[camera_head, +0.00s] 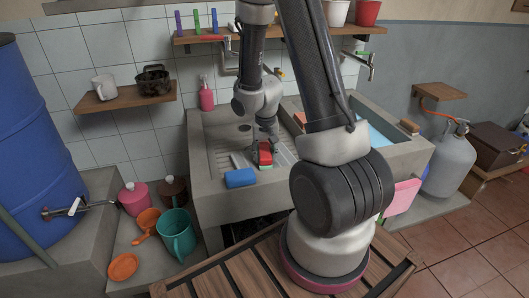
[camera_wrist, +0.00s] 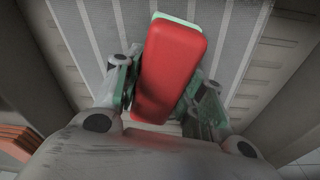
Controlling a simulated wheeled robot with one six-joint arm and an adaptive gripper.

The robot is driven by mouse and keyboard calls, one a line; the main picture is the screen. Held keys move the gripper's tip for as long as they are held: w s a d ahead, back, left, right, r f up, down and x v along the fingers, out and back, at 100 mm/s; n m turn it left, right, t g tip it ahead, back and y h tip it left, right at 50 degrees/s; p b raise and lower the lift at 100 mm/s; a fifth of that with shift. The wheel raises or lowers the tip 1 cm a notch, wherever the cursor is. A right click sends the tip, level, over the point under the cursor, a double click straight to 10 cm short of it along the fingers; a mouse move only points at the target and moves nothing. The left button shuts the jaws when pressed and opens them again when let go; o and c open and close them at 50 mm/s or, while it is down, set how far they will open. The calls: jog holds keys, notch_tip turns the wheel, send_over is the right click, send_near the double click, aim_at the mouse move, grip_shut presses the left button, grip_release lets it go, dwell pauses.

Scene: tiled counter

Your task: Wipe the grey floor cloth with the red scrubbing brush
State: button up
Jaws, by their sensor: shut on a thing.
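The red scrubbing brush (camera_head: 265,154) is in my gripper (camera_head: 261,147), over the ridged left part of the concrete sink. In the wrist view the red brush (camera_wrist: 172,66) stands between the two fingers of my gripper (camera_wrist: 158,92), with a pale green edge at its far end. The fingers are shut on its sides. A grey striped cloth (camera_wrist: 98,30) lies flat under the brush in the wrist view; in the head view the grey cloth (camera_head: 285,156) shows beside the brush. I cannot tell whether the brush touches the cloth.
The concrete sink wall (camera_head: 225,205) bounds the work area. A pink soap bottle (camera_head: 207,97) stands at the back left. A shelf (camera_head: 290,33) hangs above.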

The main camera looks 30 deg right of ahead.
aim_at(261, 144)
jog(key=shift+w+d+f, duration=0.1)
jog(key=shift+w+d, duration=0.05)
jog(key=shift+w, duration=0.8)
jog(key=shift+w+d+f, duration=0.1)
jog(key=shift+w+d, duration=0.05)
jog(key=shift+w, duration=0.75)
jog(key=shift+c, duration=1)
jog(key=shift+w+d+r, duration=0.1)
jog(key=shift+w+d, duration=0.1)
jog(key=shift+w, duration=0.75)
jog(key=shift+w+d, duration=0.15)
jog(key=shift+w, duration=0.8)
jog(key=shift+d, duration=0.15)
jog(key=shift+s, duration=0.1)
jog(key=shift+s+a, duration=0.25)
jog(key=shift+s, duration=1.05)
jog(key=shift+s+a, duration=0.2)
jog(key=shift+s, duration=1.05)
jog(key=shift+s+a, duration=0.25)
jog(key=shift+s, duration=1.05)
jog(key=shift+w+d+r, duration=0.1)
jog(key=shift+w+d, duration=0.15)
jog(key=shift+w, duration=1.1)
jog(key=shift+w+d+f, duration=0.1)
jog(key=shift+w+d, duration=0.1)
jog(key=shift+w, duration=1.1)
jog(key=shift+w+d+r, duration=0.1)
jog(key=shift+w+d, duration=0.15)
jog(key=shift+w, duration=1.1)
